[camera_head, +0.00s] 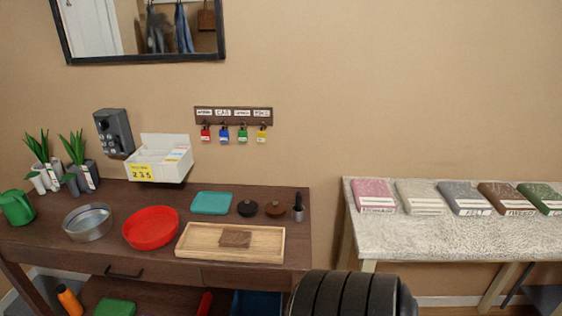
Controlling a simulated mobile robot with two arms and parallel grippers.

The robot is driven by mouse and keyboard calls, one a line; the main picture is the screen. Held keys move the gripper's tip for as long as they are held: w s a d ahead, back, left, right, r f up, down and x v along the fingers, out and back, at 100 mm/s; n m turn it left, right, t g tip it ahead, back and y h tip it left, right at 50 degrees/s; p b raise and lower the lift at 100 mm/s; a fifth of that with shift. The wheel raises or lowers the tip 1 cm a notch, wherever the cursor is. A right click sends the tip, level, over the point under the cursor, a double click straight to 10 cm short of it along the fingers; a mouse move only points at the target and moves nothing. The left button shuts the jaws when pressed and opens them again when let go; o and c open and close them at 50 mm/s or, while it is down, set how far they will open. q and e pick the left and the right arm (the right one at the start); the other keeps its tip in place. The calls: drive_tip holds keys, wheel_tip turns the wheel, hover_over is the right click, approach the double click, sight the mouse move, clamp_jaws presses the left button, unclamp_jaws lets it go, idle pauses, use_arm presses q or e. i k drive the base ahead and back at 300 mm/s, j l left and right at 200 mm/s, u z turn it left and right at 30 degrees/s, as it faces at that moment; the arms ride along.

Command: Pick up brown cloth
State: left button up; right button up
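A brown folded cloth (513,198) lies on the pale, textured top of the right-hand table (430,236). It is in a row of folded cloths, between a grey one (466,198) and a green one (541,197), with a white label at its front edge. A small flat brown square (236,238) also lies on the wooden tray (195,247) on the dark desk; I cannot tell if it is cloth. Neither of my grippers is in view.
The dark wooden desk (110,248) on the left holds a red dish (151,228), a metal bowl (88,222), a teal folded item (211,203) and plants. A black ribbed rounded form (352,294) fills the bottom centre. A gap separates desk and table.

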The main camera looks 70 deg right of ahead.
sight(229, 238)
drive_tip(key=z, duration=1.8)
